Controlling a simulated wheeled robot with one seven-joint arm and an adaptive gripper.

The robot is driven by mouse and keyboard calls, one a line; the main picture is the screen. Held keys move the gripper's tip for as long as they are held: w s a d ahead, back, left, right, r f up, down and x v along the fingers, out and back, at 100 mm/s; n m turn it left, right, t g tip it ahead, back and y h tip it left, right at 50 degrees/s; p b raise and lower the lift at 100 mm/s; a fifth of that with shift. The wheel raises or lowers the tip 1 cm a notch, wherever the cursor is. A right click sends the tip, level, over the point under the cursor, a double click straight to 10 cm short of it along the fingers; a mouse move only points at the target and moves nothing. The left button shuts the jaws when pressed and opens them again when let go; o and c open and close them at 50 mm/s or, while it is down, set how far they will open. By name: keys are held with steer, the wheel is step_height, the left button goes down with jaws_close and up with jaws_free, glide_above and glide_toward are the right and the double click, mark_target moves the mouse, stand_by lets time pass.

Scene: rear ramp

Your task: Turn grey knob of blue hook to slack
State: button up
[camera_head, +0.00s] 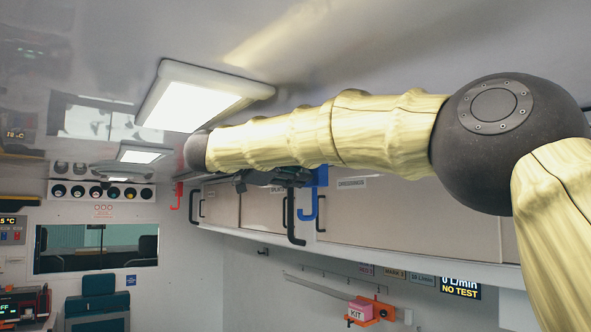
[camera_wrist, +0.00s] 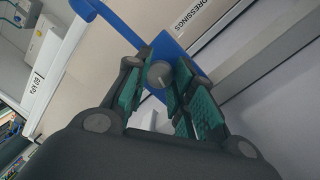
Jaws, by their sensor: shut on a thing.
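In the head view my gripper (camera_head: 285,177) is dark and partly under my arm, and the knob is hidden there.
Wall cabinets (camera_head: 385,215) with black handles (camera_head: 291,222) run along the right wall. A red hook (camera_head: 178,196) hangs farther left. A pink KIT box (camera_head: 360,309) sits on an orange bracket below. Ceiling lamps (camera_head: 190,105) are close above my arm.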

steer(key=shift+f, duration=0.15)
steer(key=o, duration=1)
steer(key=shift+o, duration=0.2)
steer(key=v, duration=1.2)
